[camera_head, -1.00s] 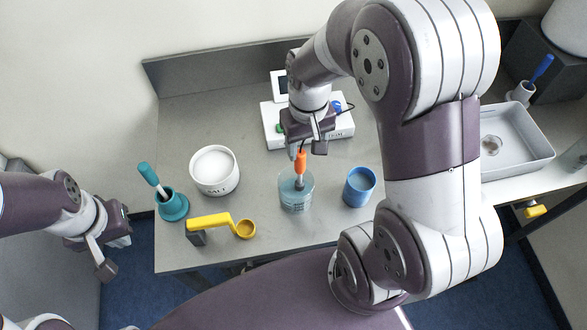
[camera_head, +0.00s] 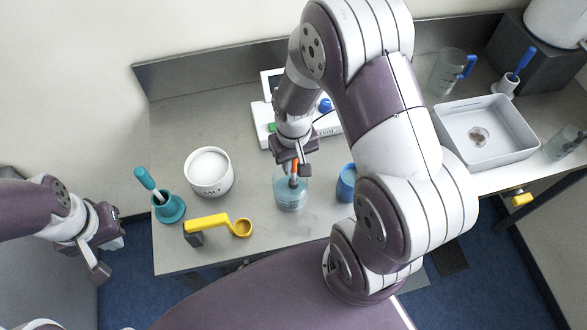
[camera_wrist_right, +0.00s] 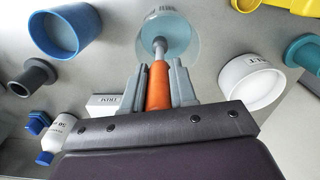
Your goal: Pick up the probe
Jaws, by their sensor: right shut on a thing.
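The probe (camera_head: 294,167) has an orange handle and a grey shaft. It stands in a clear beaker (camera_head: 290,200) of pale blue liquid at the middle of the table. My right gripper (camera_head: 297,172) is over the beaker with its fingers around the handle. In the right wrist view the orange handle of the probe (camera_wrist_right: 158,88) sits between the two grey fingers, and its shaft runs into the beaker (camera_wrist_right: 188,48). The gripper hides part of the handle in the head view. My left gripper (camera_head: 107,258) is empty, its fingers apart, off the table's left edge.
A white jar (camera_head: 209,178), teal holder (camera_head: 169,208) and yellow scoop (camera_head: 208,222) stand left of the beaker. A blue cup (camera_head: 346,184) is close on its right. A white meter (camera_head: 262,122) stands behind. A white tray (camera_head: 487,158) is at the right.

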